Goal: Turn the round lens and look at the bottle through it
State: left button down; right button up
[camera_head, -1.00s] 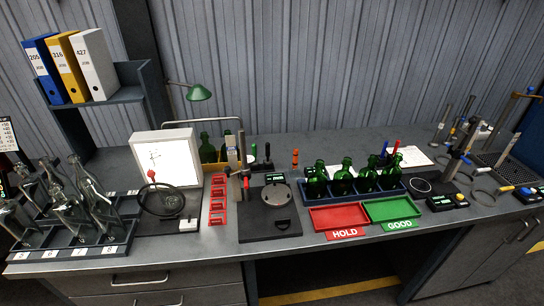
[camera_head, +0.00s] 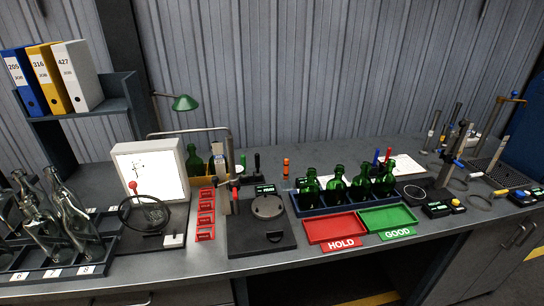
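The round lens (camera_head: 147,214) is a dark ring with a red knob (camera_head: 132,186) at its upper left. It stands in front of the lit white panel (camera_head: 151,171) on the left part of the bench. Clear bottles (camera_head: 73,215) stand in a numbered dark rack at the far left. Several green bottles (camera_head: 338,183) stand in a blue tray right of centre. I cannot tell which bottle the task means. Neither of my grippers is in view.
A black plate with a round turntable (camera_head: 267,206) and upright post is at the centre. Red holders (camera_head: 206,213) stand left of it. A red HOLD tray (camera_head: 336,227) and a green GOOD tray (camera_head: 387,218) lie near the front edge. Rings and stands crowd the right.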

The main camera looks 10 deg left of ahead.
aim_at(133, 185)
jog(key=z, duration=1.4)
jog(key=k, duration=0.4)
jog(key=u, duration=1.35)
